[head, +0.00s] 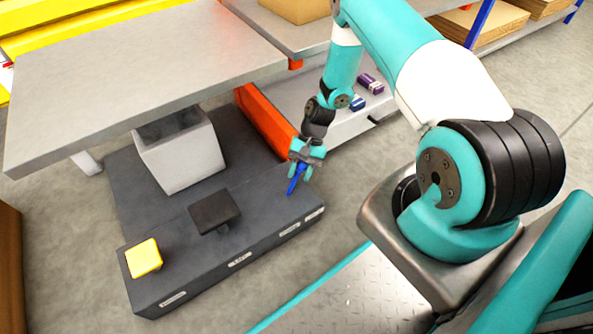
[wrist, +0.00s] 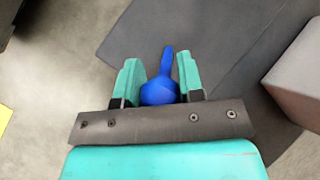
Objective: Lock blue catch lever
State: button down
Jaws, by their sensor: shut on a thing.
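The blue catch lever (head: 295,180) stands at the right end of the dark grey pedal base, with its upper end at my gripper. My gripper (head: 305,163) points down and is shut on the lever's upper end. In the wrist view the lever's round blue knob (wrist: 159,92) sits between the two teal fingers of my gripper (wrist: 157,84). Its thin shaft runs on toward the top of the picture. The lever leans slightly in the head view. Part of the knob is hidden by the fingers there.
The dark base (head: 150,290) also carries a yellow pedal (head: 144,258) and a black pedal (head: 214,212). A grey table (head: 140,75) on a pale column (head: 182,155) stands behind. An orange-red panel (head: 264,122) is close behind my gripper. Purple and blue items (head: 370,83) lie farther back.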

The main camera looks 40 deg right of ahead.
jog(key=shift+d+f, duration=0.25)
jog(key=shift+d, duration=0.15)
jog(key=c, duration=0.8)
grip_release()
jog(key=shift+o, duration=0.2)
jog(key=shift+r, duration=0.25)
jog(key=p+v, duration=0.4)
jog(key=v, duration=0.7)
jog(key=shift+d+r, duration=0.2)
